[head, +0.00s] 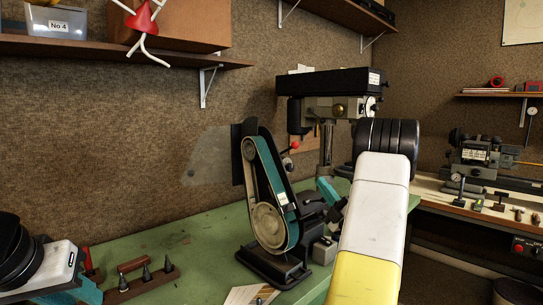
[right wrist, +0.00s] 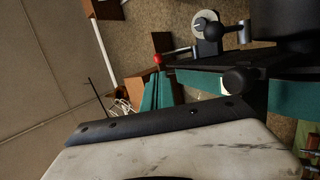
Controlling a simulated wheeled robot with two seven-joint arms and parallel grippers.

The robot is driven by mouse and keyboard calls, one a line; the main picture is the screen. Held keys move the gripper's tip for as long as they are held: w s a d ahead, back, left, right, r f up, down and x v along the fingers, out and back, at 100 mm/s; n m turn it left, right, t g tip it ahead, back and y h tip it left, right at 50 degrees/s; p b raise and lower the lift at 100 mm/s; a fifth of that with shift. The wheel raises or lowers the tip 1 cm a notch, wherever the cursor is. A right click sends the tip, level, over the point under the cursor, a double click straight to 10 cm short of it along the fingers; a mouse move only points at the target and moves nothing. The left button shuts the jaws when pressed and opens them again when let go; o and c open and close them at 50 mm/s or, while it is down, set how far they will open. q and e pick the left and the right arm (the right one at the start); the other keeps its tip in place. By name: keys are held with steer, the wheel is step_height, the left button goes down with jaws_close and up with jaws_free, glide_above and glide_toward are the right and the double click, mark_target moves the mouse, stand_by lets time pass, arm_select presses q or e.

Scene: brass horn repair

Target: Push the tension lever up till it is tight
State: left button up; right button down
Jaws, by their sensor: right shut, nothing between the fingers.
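The belt sander (head: 268,200), with a teal belt guard, stands on the green bench. Its tension lever (head: 290,149) ends in a red ball at the upper right of the sander. In the right wrist view the lever's red ball (right wrist: 157,60) sits on a thin rod, just beyond my fingertips. My right gripper (head: 321,183) is below and right of the ball, teal fingers shut and empty. These fingers also show in the right wrist view (right wrist: 155,88); a gap to the ball seems visible. My left gripper (head: 92,292) is partly in view at the lower left; its fingertips are unclear.
A drill press (head: 333,85) stands behind the sander. A wooden block with metal cones (head: 142,279) lies on the green bench (head: 205,233), left of the sander. A small lathe (head: 478,152) is on the right-hand bench. Shelves hang above.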

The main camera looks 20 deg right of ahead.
mark_target(297, 148)
steer(key=shift+s+f+n, duration=0.1)
steer(key=shift+s+n, duration=0.15)
steer(key=shift+n, duration=0.05)
steer(key=x, duration=1.4)
steer(key=shift+a+r, duration=0.1)
steer(key=shift+r, duration=0.2)
